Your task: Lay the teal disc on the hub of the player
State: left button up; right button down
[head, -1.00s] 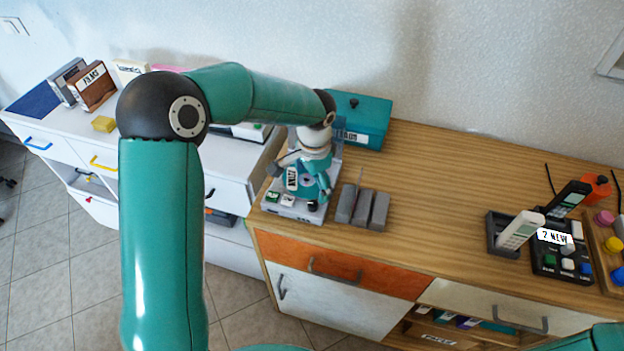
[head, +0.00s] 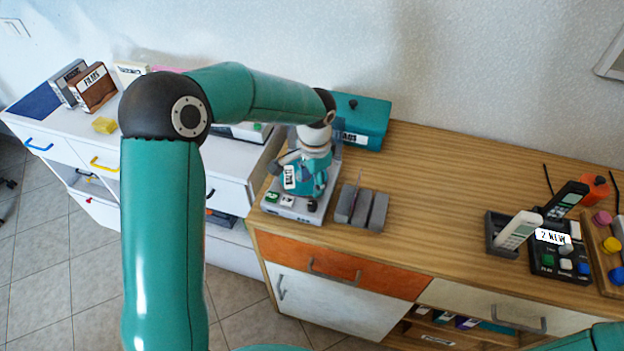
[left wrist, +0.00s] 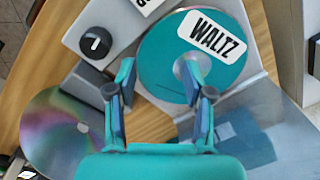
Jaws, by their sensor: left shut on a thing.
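The teal disc with a white WALTZ label (left wrist: 225,62) lies under my left gripper's fingers in the left wrist view. In the head view its label and teal face show small at the player (head: 289,177). My left gripper (left wrist: 160,78) is shut on the disc, one finger at its rim and the other by its pale centre. In the head view the gripper (head: 316,178) is over the grey player (head: 292,208). The player's black knob (left wrist: 95,42) shows beside the disc. I cannot tell whether the disc touches the hub, which is hidden. My right gripper is out of view.
Grey blocks (head: 361,207) stand close right of the player. A teal box (head: 362,119) is behind it. A shiny iridescent disc (left wrist: 55,130) shows at lower left in the left wrist view. A remote in a holder (head: 517,231) stands farther right, with clear wood between.

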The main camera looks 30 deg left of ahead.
pick_arm(q)
jog(key=shift+w+a+f, duration=0.15)
jog(key=shift+w+f, duration=0.15)
jog(key=shift+w, duration=0.3)
jog(key=shift+c, duration=0.2)
jog(key=o, duration=0.9)
jog(key=shift+o, duration=1.4)
jog(key=shift+w+f, duration=0.1)
jog(key=shift+w, duration=0.1)
jog(key=shift+s, duration=0.15)
jog(key=shift+r, duration=0.2)
notch_tip(320, 180, up, 12)
jog(key=shift+s+d, duration=0.15)
jog(key=shift+d, duration=0.2)
jog(key=shift+f, duration=0.15)
